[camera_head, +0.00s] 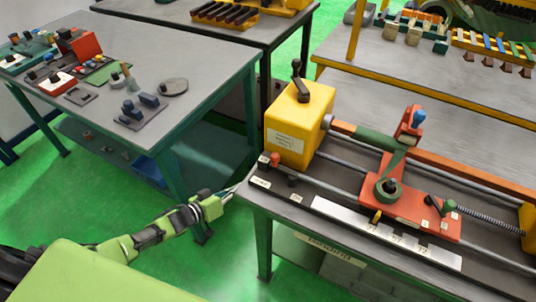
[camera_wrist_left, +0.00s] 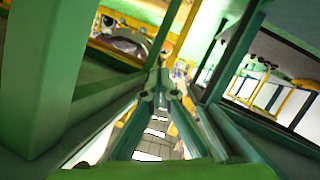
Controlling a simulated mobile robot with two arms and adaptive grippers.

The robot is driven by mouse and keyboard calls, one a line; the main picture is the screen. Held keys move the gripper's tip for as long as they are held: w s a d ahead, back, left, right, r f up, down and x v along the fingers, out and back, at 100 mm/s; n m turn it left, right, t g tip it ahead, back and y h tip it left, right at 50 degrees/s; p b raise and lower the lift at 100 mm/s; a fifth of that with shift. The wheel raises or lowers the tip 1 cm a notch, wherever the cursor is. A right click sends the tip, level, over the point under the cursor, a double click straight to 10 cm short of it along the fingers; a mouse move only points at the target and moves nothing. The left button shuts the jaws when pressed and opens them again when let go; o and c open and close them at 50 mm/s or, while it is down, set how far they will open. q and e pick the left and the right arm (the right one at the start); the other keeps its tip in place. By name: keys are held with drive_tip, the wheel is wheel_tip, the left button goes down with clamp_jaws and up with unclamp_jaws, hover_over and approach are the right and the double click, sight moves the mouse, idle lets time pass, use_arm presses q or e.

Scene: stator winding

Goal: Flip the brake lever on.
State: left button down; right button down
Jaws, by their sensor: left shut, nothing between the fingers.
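The winding machine has a yellow box (camera_head: 293,130) with a black lever (camera_head: 297,75) standing upright on its top. A small red-tipped lever (camera_head: 275,159) stands at the near left corner of the machine bed, with a short dark lever (camera_head: 292,180) to its right. I cannot tell from the labels which one is the brake lever. My left gripper (camera_head: 230,194) is shut and empty, just left of the bench corner and apart from the levers. Its closed fingers show in the left wrist view (camera_wrist_left: 160,82). My right gripper is not in view.
The machine bed carries a red carriage (camera_head: 405,210), rods and a spring. A green-legged table (camera_head: 200,70) with small parts stands at the left. The green floor between it and the machine bench is open. A yellow-edged table stands behind the machine.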

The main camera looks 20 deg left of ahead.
use_arm(q)
wheel_tip(320, 180, up, 14)
drive_tip(key=w+d+h+b, duration=0.2)
drive_tip(key=w+h, duration=0.1)
drive_tip(key=h, duration=0.3)
drive_tip(key=s+r+g+h+b, duration=0.3)
drive_tip(key=s+r+g+h, duration=0.3)
drive_tip(key=s+r, duration=0.3)
wheel_tip(320, 180, up, 4)
drive_tip(key=shift+d+m+g, duration=0.3)
drive_tip(key=shift+g, duration=0.4)
drive_tip(key=p, duration=0.2)
approach(284, 169)
drive_tip(key=w+d+r, duration=0.2)
drive_tip(key=w, duration=0.1)
drive_tip(key=w+d+r, duration=0.1)
drive_tip(key=w+r, duration=0.1)
drive_tip(key=shift+d, duration=0.1)
drive_tip(key=shift+p+x, duration=0.35)
drive_tip(key=shift+x, duration=0.45)
